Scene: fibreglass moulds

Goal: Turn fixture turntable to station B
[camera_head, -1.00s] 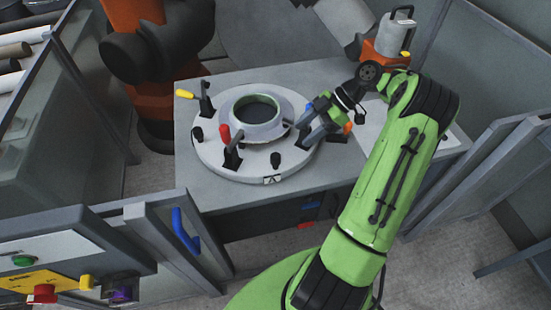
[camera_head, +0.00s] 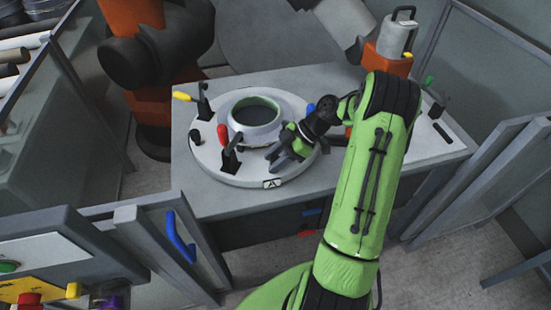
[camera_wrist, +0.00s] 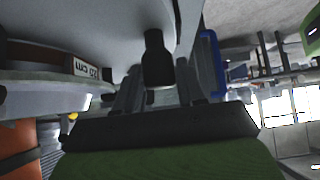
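The fixture turntable (camera_head: 222,172) is a round, pale disc on a grey table in the head view. A plate marked A (camera_head: 271,183) is on its front rim. A ring-shaped mould (camera_head: 256,131) with a greenish inner rim sits at its middle. Clamps with a red handle (camera_head: 223,134) and a yellow handle (camera_head: 184,96) stand on the disc. My gripper (camera_head: 279,160) is low over the disc's front right. In the wrist view, a black peg (camera_wrist: 156,62) stands between my open fingers (camera_wrist: 157,88), with gaps visible beside it. Whether either finger touches it, I cannot tell.
The grey table (camera_head: 340,184) has free room right of the disc. A grey canister (camera_head: 398,38) on an orange base stands behind my arm. A control panel (camera_head: 40,270) with coloured buttons is at the lower left. Fence panels (camera_head: 440,185) stand at the right.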

